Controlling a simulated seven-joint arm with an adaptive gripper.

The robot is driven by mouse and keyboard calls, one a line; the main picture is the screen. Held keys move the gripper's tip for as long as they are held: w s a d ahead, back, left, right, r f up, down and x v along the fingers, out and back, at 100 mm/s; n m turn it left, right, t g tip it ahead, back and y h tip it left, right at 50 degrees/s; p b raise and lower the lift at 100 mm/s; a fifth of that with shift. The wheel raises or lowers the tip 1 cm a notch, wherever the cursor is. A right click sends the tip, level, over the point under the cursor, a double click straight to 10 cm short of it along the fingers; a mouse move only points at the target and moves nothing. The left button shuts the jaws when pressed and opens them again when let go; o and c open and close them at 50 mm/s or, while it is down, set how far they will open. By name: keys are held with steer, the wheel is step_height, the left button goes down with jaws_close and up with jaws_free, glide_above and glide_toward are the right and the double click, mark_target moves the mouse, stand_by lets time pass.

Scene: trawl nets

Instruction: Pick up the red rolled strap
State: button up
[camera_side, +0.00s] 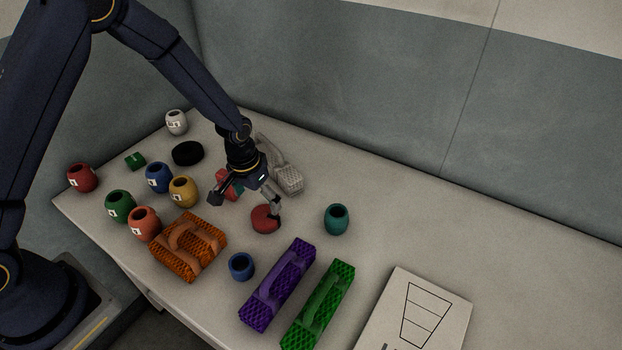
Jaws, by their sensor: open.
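Nothing shows held between the fingers.
A red and green object (229,186) sits partly hidden behind my gripper. A grey net block (289,178) stands behind; orange (187,257), purple (268,308) and green (318,318) ones stand in front.

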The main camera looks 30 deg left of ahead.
mark_target(265, 214)
steer(key=f, duration=0.2)
steer(key=w+f, duration=0.1)
steer(key=f, duration=0.4)
steer(key=shift+w+f, duration=0.35)
steer(key=shift+w, duration=0.05)
steer(key=shift+c, duration=0.3)
steer(key=c, duration=1.2)
